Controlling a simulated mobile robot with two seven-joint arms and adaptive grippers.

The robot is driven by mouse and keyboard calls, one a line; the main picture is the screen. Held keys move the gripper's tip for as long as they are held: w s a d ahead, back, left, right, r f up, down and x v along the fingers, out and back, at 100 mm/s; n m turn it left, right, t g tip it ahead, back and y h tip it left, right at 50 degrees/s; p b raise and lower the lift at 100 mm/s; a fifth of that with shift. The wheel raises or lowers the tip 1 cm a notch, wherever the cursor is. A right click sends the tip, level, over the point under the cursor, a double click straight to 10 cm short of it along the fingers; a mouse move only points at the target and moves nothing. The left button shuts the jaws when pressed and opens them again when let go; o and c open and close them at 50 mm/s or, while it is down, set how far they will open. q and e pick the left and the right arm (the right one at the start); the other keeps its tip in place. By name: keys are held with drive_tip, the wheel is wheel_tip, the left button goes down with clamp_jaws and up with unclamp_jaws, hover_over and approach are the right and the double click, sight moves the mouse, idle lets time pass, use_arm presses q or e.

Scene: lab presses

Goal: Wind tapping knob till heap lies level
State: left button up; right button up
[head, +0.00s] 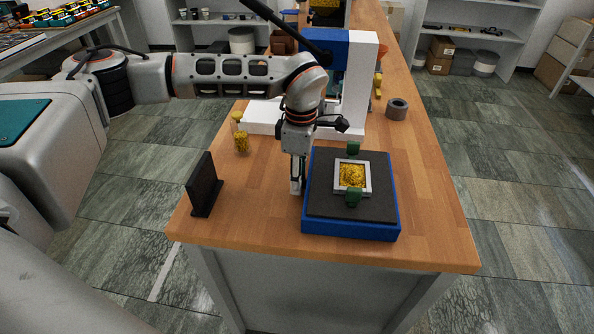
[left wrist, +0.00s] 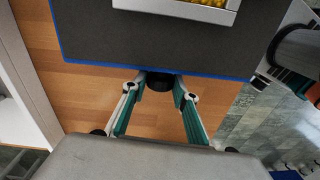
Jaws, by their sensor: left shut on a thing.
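A blue tapping box (head: 350,229) with a dark top (head: 325,205) stands near the bench's front end. On it a pale square frame (head: 340,188) sits between two green clamps (head: 353,198). Yellow granules (head: 352,175) lie inside the frame; I cannot tell how level they are. The frame's edge also shows in the left wrist view (left wrist: 180,9). My left gripper (head: 297,188) points down at the box's left side. In the left wrist view its fingers are shut on the dark round knob (left wrist: 160,82) at the box's edge. The knob is hidden in the head view.
A black upright plate (head: 204,185) stands left of my left gripper. Behind it are a jar of yellow granules (head: 241,142) and a white and blue press (head: 357,85). A grey ring (head: 396,109) lies at the right. The wooden bench (head: 436,220) is clear right of the box.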

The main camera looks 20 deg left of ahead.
use_arm(q)
drive_tip(key=t, duration=0.2)
drive_tip(key=shift+s+d+f+t+y, duration=0.1)
drive_tip(key=shift+s+t+y, duration=0.2)
drive_tip(key=shift+y, duration=0.1)
drive_tip(key=shift+t, duration=0.5)
drive_tip(key=shift+s, duration=0.1)
drive_tip(key=o, duration=1.1)
